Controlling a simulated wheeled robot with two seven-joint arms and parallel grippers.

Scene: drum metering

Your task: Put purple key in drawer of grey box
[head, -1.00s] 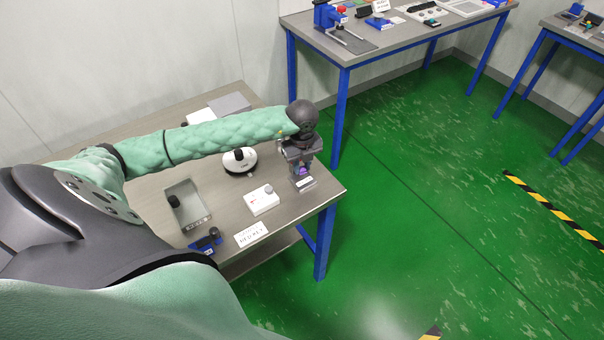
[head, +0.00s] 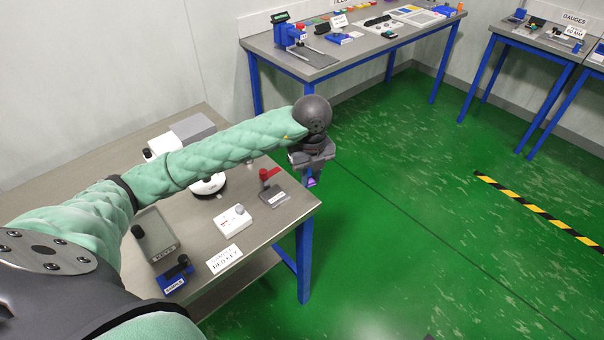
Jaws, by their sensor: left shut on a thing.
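My left gripper (head: 312,168) points down past the right edge of the near table and is shut on the purple key (head: 311,182). Only a small purple part of the key shows below the fingers. It hangs in the air, with green floor behind it in the picture. A grey box (head: 193,128) stands at the back of the near table, behind my left forearm, which hides part of it. I cannot make out its drawer. My right gripper is not in view.
Another workbench (head: 345,60) stands behind.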

